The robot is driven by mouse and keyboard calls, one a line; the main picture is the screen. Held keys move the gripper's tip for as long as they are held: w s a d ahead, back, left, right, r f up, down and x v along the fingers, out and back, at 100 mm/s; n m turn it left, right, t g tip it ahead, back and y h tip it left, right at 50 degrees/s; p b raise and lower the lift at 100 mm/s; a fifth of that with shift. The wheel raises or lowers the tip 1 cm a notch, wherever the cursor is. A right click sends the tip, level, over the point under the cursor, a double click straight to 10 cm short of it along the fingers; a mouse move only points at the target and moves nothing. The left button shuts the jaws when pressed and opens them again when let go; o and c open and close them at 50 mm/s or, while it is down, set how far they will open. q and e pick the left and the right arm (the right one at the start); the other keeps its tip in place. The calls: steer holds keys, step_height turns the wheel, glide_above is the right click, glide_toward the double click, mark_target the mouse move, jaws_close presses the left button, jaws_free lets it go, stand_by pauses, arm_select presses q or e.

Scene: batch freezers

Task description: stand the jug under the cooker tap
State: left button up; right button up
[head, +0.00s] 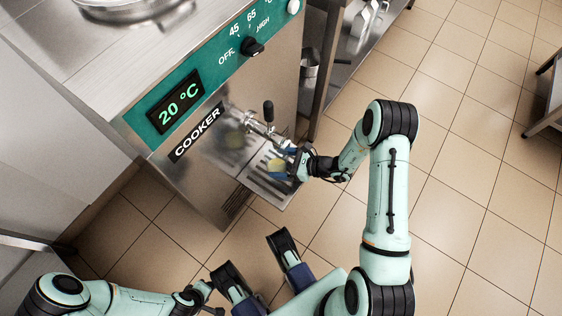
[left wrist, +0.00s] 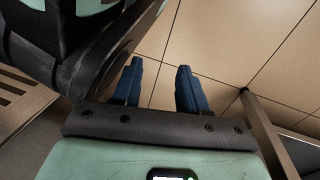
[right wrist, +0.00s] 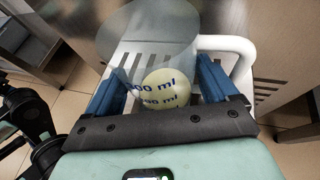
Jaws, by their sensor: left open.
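The jug (right wrist: 150,45) is clear, with blue "ml" marks and a white handle (right wrist: 228,45) on the right in the right wrist view. A round cream-coloured patch shows through it. The slatted drip tray (head: 284,190) of the cooker is behind or below it. The cooker tap (head: 268,112) with its black lever is just above this spot in the head view. My right gripper (head: 283,164) has its blue fingers on either side of the jug (right wrist: 160,82); whether they press on it I cannot tell. My left gripper (head: 262,258) is open and empty, over the floor (left wrist: 158,88).
The cooker (head: 215,165) has a "20 °C" display (head: 175,104) and a black knob (head: 252,46). A steel shelf unit (head: 335,70) with a metal pot (head: 310,62) stands beyond its right side.

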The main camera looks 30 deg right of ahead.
steer(key=shift+o, duration=0.5)
steer(key=shift+r, duration=0.15)
steer(key=shift+s+d+r+p, duration=0.2)
steer(key=shift+d+p, duration=0.05)
steer(key=shift+p, duration=0.05)
arm_select(q)
steer(key=w+r+t+p, duration=0.2)
steer(key=w+r, duration=0.3)
steer(key=shift+w+d, duration=0.35)
steer(key=shift+d, duration=0.1)
arm_select(e)
steer(key=v, duration=1.1)
steer(key=shift+s, duration=0.2)
arm_select(q)
steer(key=shift+r, duration=0.1)
arm_select(e)
steer(key=shift+d, duration=0.1)
